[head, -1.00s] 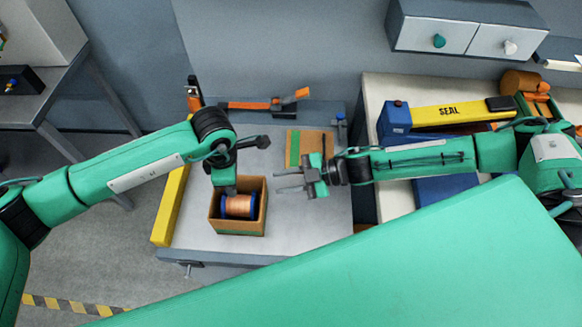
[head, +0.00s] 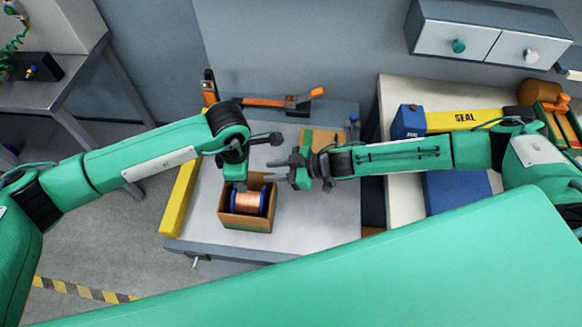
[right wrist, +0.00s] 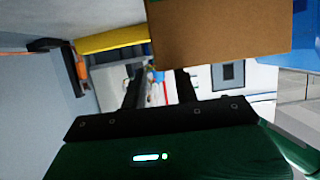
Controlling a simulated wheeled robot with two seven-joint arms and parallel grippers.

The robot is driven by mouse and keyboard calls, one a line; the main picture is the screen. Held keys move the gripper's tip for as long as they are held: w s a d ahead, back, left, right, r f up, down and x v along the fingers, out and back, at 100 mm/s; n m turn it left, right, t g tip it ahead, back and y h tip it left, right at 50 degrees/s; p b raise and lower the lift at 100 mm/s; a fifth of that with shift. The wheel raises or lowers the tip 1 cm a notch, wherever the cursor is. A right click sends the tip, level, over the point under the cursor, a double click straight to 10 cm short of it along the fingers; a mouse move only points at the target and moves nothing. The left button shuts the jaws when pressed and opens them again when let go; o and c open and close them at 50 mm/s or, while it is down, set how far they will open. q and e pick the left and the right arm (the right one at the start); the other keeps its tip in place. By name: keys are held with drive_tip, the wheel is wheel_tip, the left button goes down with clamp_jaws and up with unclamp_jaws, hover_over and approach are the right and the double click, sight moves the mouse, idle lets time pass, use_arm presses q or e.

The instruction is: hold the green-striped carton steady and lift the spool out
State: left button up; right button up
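The open-topped brown carton (head: 246,224) stands on the grey bench, with a green stripe low on its side. The spool (head: 250,202), copper-coloured with blue flanges, lies inside it. My left gripper (head: 238,186) points down at the carton's back left rim. Its fingertips are too small and covered to read. My right gripper (head: 272,170) is open and empty at the carton's back right corner; contact cannot be told. In the right wrist view, its two dark fingers (right wrist: 158,88) are apart, and a plain brown carton wall (right wrist: 220,32) fills the upper middle.
A flat brown piece with a green band (head: 325,138) lies behind my right gripper. A yellow bar (head: 181,198) runs along the bench's left edge, and an orange-handled tool (head: 265,102) lies at the back. Bench to the right of the carton is clear.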

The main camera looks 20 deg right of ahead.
sight(257, 173)
drive_tip(key=shift+x, duration=2.8)
clamp_jaws()
